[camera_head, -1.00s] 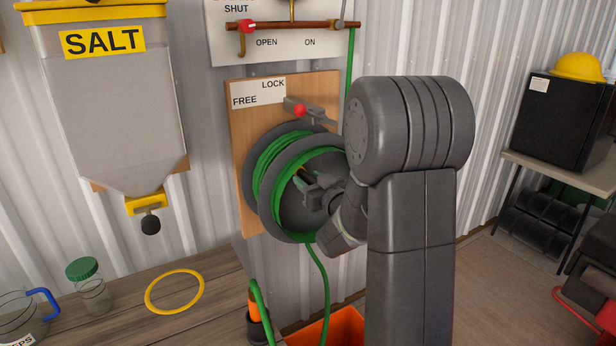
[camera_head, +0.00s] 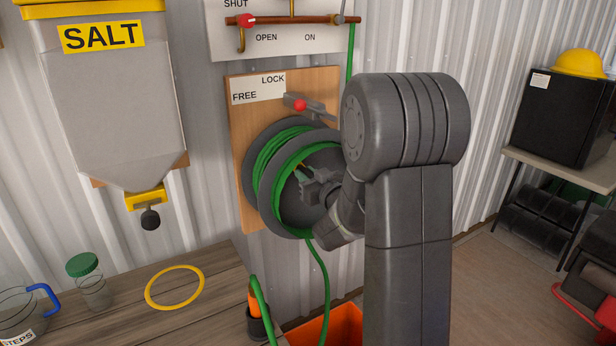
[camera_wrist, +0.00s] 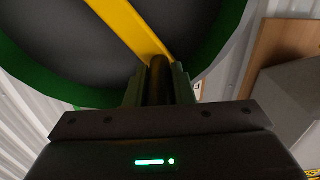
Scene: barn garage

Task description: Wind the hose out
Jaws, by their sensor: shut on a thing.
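The hose reel (camera_head: 269,207) is a dark drum with green hose (camera_head: 265,170) wound on it, mounted on a wooden board (camera_head: 245,135). A length of hose hangs from the reel's lower side down past an orange bin. My gripper (camera_head: 318,186) is in front of the reel's face. In the wrist view my gripper (camera_wrist: 158,85) is shut on a dark crank handle (camera_wrist: 159,70) at the end of a yellow crank arm (camera_wrist: 128,25). The lock lever with a red knob (camera_head: 300,105) sits above the reel, below the LOCK end of the FREE/LOCK label (camera_head: 258,88). My arm hides the reel's right side.
A pipe panel (camera_head: 290,50) with a red-ended valve is above. A salt hopper (camera_head: 115,100) hangs at left over a wooden bench (camera_head: 215,290) holding a yellow ring (camera_head: 150,303) and a jar (camera_head: 92,290). The orange bin (camera_head: 340,325) stands below the reel.

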